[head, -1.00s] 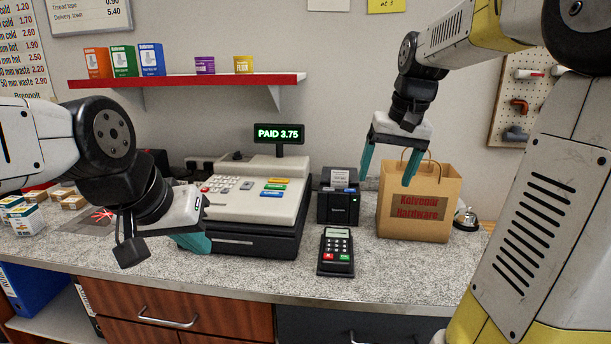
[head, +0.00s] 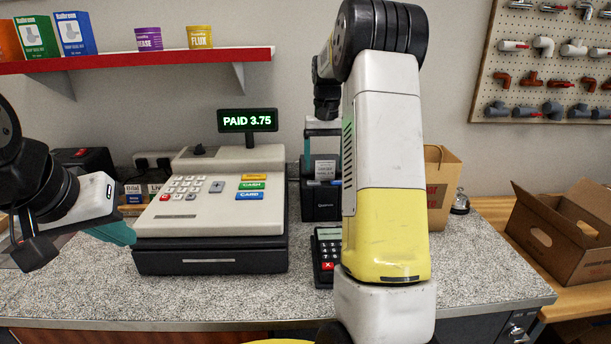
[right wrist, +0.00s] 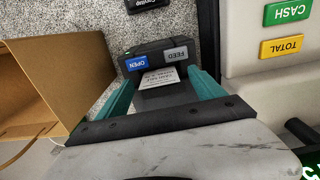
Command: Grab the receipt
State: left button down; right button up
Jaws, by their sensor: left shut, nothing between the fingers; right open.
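The receipt (head: 325,170) is a small white printed slip standing out of the black receipt printer (head: 319,205). In the right wrist view the receipt (right wrist: 158,77) lies between my fingers, near the printer's blue OPEN and grey FEED buttons. My right gripper (right wrist: 163,82) is open, one teal finger on each side of the slip, with no visible grip on it. In the head view my right arm hides part of this gripper and of the printer. My left gripper (head: 118,233) is shut and empty, at the left front of the cash register (head: 212,250).
A card terminal (head: 326,262) stands in front of the printer, partly behind my right arm. A brown paper bag (head: 437,200) is right of the printer, with a bell (head: 460,203) beside it. A cardboard box (head: 555,240) stands at right. The front counter strip is clear.

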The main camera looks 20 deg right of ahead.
aim_at(325, 176)
jog(key=shift+f, duration=1.4)
jog(key=c, duration=1.4)
